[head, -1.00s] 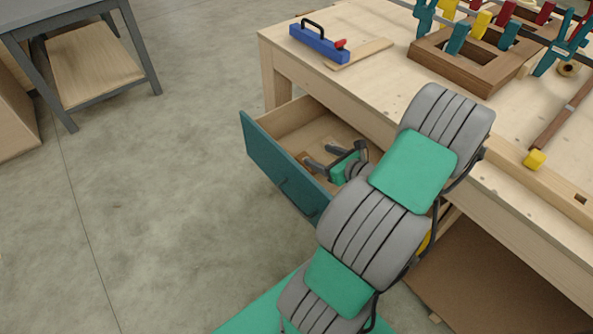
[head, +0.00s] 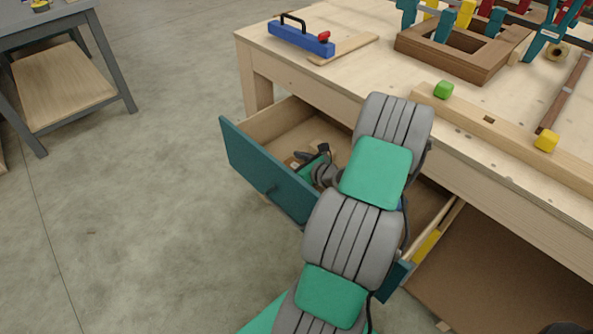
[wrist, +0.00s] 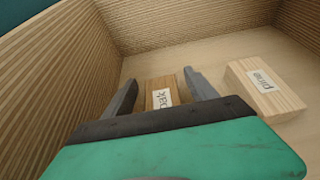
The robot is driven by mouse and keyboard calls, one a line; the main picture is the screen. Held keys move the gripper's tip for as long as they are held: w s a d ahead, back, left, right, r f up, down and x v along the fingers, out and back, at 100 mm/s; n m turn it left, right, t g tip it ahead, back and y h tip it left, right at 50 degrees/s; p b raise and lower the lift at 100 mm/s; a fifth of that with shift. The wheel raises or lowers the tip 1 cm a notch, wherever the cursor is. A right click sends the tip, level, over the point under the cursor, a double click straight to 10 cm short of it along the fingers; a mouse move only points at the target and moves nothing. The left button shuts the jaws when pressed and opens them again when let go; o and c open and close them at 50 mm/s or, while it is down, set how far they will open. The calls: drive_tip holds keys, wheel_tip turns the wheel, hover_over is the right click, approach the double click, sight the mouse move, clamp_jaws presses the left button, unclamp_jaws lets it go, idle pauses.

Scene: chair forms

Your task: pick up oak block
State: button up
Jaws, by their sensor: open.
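The oak block (wrist: 158,92) is a small brown wooden block with a white label reading "oak". It lies on the floor of the open drawer (head: 262,172). In the wrist view my gripper (wrist: 160,78) is open, with one dark finger on each side of the oak block. Whether the fingers touch it I cannot tell. The block's near end is hidden behind my gripper's body. In the head view my gripper (head: 303,161) is down inside the drawer, partly hidden by my arm.
A paler block labelled "pine" (wrist: 265,88) lies to the right of my gripper. Drawer walls rise close on the left and at the back.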

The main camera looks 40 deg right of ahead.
clamp_jaws()
idle(0.6)
